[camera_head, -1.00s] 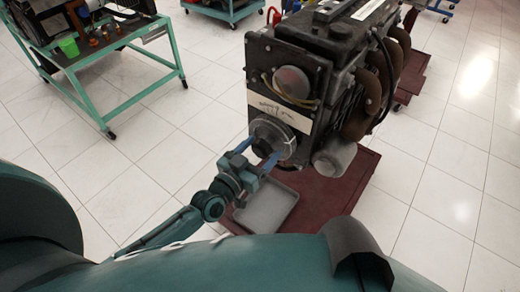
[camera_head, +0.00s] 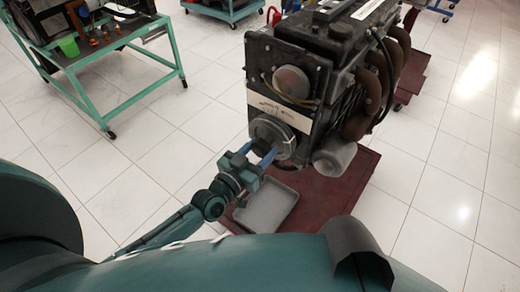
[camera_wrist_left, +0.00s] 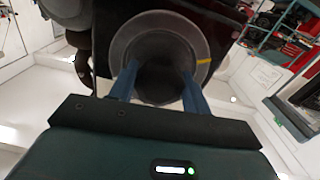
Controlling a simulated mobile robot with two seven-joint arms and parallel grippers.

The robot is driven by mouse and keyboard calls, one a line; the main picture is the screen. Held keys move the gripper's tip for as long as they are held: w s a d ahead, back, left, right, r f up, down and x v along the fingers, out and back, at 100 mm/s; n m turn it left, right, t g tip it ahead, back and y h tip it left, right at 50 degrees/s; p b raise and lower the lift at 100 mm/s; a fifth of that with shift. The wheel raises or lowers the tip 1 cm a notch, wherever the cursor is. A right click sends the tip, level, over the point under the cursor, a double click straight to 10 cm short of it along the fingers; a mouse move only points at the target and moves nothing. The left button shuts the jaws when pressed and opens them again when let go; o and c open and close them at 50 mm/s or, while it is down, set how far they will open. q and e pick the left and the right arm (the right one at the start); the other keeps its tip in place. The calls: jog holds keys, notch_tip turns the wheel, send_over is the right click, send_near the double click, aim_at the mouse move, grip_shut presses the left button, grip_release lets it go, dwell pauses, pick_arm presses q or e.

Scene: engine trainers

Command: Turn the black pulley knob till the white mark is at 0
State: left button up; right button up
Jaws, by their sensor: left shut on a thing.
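The black pulley knob (camera_wrist_left: 160,72) is at the centre of the round grey pulley (camera_head: 283,141) on the front of the engine (camera_head: 320,60). My left gripper (camera_head: 261,152) reaches the knob from the front. Its two blue fingers are shut on opposite sides of the knob, as the left wrist view (camera_wrist_left: 158,80) also shows. A yellowish mark (camera_wrist_left: 204,61) shows on the right side of the pulley's ring in the left wrist view. A pale line shows on the pulley's right side in the head view. I cannot read a 0. My right gripper is not in view.
A white label plate (camera_head: 279,111) with dark marks sits above the pulley. A grey tray (camera_head: 265,207) lies below on the dark red base (camera_head: 333,190). A green-framed table (camera_head: 118,97) stands at the upper left. The tiled floor between is clear.

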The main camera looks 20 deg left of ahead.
pick_arm(q)
jog(key=shift+n, duration=0.3)
jog(key=n, duration=0.5)
jog(key=shift+d+n, duration=0.1)
jog(key=shift+n, duration=0.2)
jog(key=n+b, duration=0.1)
jog(key=n, duration=0.4)
jog(key=shift+r+n, duration=0.1)
jog(key=shift+n, duration=0.2)
jog(key=o, duration=1)
jog(key=shift+s, duration=0.1)
jog(key=b+v, duration=0.1)
jog(key=v, duration=1.2)
jog(key=shift+r, duration=0.1)
